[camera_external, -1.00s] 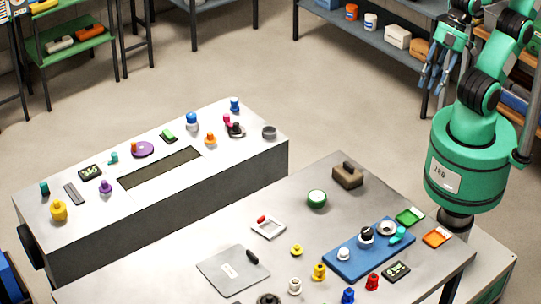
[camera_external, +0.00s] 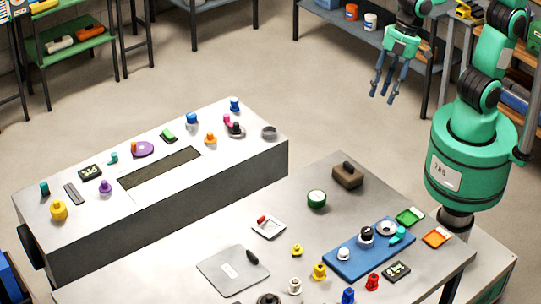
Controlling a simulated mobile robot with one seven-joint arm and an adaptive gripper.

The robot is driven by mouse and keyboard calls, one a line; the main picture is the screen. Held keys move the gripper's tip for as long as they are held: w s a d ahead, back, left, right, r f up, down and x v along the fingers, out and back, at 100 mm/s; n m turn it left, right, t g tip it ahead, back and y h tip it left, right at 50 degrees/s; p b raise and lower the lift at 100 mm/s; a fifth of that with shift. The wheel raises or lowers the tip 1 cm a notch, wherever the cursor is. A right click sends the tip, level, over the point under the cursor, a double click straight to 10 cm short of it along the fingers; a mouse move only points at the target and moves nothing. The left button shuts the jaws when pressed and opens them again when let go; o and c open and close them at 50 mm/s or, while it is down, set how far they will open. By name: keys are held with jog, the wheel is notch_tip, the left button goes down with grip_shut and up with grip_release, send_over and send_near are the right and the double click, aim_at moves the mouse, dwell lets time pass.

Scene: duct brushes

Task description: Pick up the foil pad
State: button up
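I cannot tell for sure which thing is the foil pad. Candidates on the near table are a flat grey plate (camera_external: 222,273) with a black handle, a small pale square frame (camera_external: 276,233) with a red piece on it, and a brown block (camera_external: 345,180) with a dark grip on top. My gripper (camera_external: 384,97) hangs in the air at the upper right, fingers down, spread and empty. In the picture it is above and to the right of the brown block, well apart from everything on the table.
A blue board (camera_external: 345,263) with knobs lies at the table's right, beside green (camera_external: 409,217) and orange (camera_external: 437,238) trays. A long grey duct (camera_external: 200,205) carrying small knobs stands at left. Several small pegs crowd the front.

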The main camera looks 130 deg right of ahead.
jog(key=w+d+f+g, duration=0.1)
jog(key=w+d+f, duration=0.25)
jog(key=w, duration=0.25)
jog(key=w+d+f+p, duration=0.1)
jog(key=w+d+f, duration=0.25)
jog(key=w, duration=0.25)
jog(key=w+d+f+g, duration=0.1)
jog(key=w+d+f, duration=0.2)
jog(key=w+f, duration=0.25)
jog(key=w+d+f, duration=0.3)
jog(key=d+f, duration=0.1)
jog(key=f, duration=0.3)
jog(key=w+d+f+g+p, duration=0.1)
jog(key=w+d+f, duration=0.2)
jog(key=f, duration=0.4)
jog(key=w+d+f+n+g, duration=0.1)
jog(key=w+d+f, duration=0.3)
jog(key=f, duration=0.3)
jog(key=shift+d, duration=0.5)
jog(key=shift+f, duration=0.1)
jog(key=shift+f, duration=4.25)
